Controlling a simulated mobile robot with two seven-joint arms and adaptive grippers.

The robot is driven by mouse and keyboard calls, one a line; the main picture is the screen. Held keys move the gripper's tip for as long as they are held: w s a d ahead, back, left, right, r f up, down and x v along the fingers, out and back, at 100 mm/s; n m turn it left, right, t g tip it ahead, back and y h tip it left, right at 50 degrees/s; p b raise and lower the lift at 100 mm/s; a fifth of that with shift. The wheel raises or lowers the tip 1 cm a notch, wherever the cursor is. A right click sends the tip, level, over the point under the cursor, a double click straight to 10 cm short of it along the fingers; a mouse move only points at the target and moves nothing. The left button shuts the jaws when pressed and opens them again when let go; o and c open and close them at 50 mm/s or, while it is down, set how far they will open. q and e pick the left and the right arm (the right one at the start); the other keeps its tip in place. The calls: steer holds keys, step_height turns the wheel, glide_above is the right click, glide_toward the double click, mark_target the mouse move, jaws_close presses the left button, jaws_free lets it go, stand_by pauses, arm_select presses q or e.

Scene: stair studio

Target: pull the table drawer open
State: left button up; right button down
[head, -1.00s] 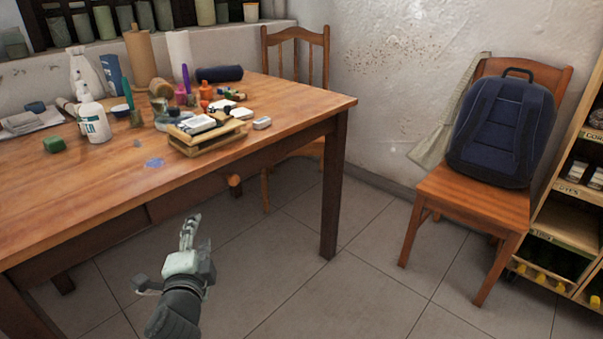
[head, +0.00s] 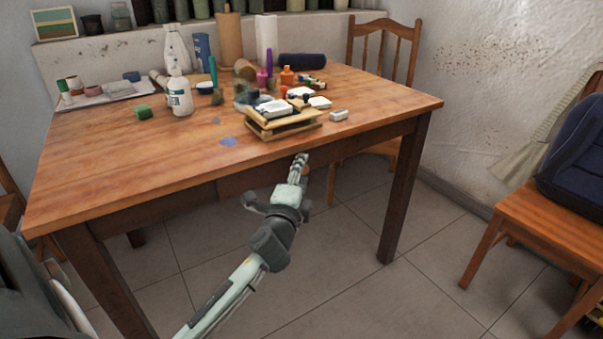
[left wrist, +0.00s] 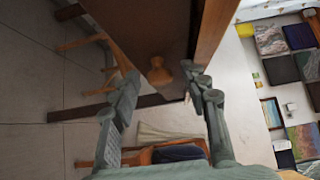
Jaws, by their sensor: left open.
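The wooden table (head: 110,165) stands in front of me. Its drawer front (head: 250,180) sits under the near edge of the top, and I see no clear gap at it. The round wooden drawer knob (left wrist: 158,74) shows in the left wrist view, ahead of and between my fingertips. In the head view my gripper hides the knob. My left gripper (head: 299,168) is open at the drawer front, just below the tabltop edge; it also shows in the left wrist view (left wrist: 164,88). I cannot tell if either finger touches the knob. My right gripper is not in view.
A wooden stand with cards (head: 283,122), a white bottle (head: 180,97) and other art supplies crowd the tabletop. A chair (head: 385,55) stands behind the table. Another chair (head: 540,215) holds a dark blue backpack (head: 575,165) at right. Floor between is clear.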

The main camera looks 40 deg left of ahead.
arm_select(q)
jaws_close()
steer(key=shift+d, duration=0.1)
stand_by(0.4)
